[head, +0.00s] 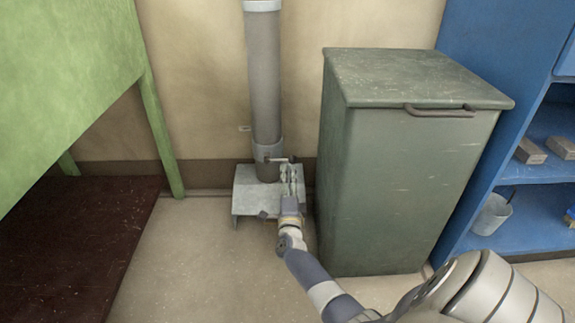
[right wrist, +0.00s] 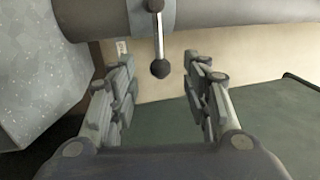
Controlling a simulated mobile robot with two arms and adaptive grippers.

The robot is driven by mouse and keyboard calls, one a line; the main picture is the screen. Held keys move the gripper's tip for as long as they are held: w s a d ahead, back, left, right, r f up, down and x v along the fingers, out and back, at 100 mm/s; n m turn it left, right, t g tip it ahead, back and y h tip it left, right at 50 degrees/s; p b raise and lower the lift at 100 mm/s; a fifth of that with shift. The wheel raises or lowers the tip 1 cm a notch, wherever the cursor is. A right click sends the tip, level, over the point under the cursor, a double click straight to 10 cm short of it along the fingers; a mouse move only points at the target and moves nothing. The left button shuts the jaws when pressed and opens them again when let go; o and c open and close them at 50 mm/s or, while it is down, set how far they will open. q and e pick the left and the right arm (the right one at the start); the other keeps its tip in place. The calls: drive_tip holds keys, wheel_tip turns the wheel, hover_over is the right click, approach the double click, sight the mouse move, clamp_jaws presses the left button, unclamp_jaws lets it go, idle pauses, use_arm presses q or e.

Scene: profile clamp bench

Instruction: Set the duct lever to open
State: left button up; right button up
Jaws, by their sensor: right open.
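The duct (head: 263,80) is a grey upright pipe against the wall, with a pale collar at its lower end. The duct lever (head: 278,159) is a short bar at the collar, pointing roughly sideways to the right. In the right wrist view the lever (right wrist: 159,38) is a thin rod with a dark ball knob, standing out from the collar on the pipe (right wrist: 225,12). My right gripper (head: 290,178) is at the duct's foot, close to the lever. Its fingers are open, with the knob seen in the gap between them; contact cannot be told. My left gripper is not in view.
A grey metal housing (head: 245,192) stands under the duct. A green lidded bin (head: 395,180) stands close on the right, beside my arm. A blue shelf (head: 535,180) is farther right.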

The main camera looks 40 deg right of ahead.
sight(287, 160)
drive_tip(key=b+x, duration=0.4)
drive_tip(key=x, duration=0.4)
clamp_jaws()
